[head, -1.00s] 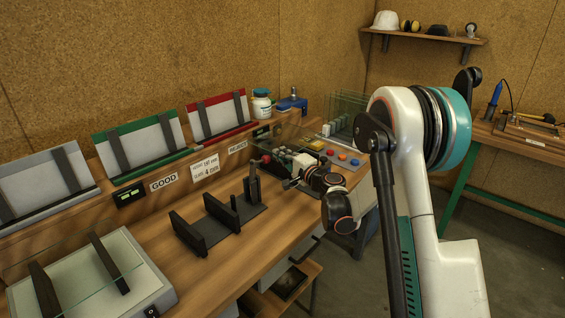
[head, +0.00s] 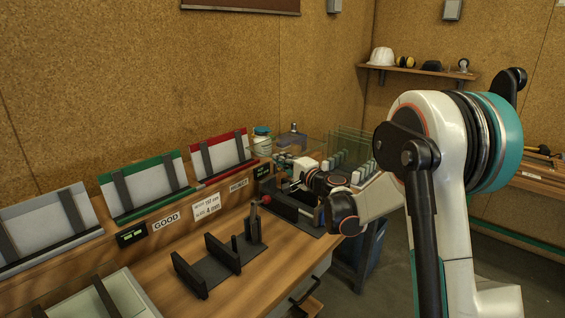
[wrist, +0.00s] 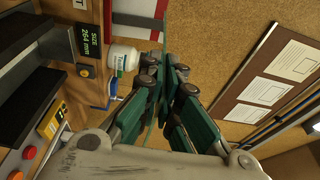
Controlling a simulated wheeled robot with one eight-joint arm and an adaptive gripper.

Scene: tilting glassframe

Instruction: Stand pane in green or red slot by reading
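My gripper (wrist: 165,78) has its fingers close together on a thin green-edged strip, which looks like the edge of a glass pane (wrist: 164,45). In the head view my gripper (head: 298,186) is over the far right part of the bench, and the pane is hard to make out. The green slot rack (head: 150,206) and the red slot rack (head: 224,172) stand along the back ledge with no pane visible in them. In the wrist view a lit display (wrist: 90,38) reads SIZE 264 mm.
A black gauge with a red knob (head: 265,200) sits below my gripper. Several glass panes stand in a rack (head: 365,150) behind it. A black slotted stand (head: 215,268) is on the bench. A white jar (head: 262,142) is on the ledge. A spec card (head: 206,207) is on the ledge front.

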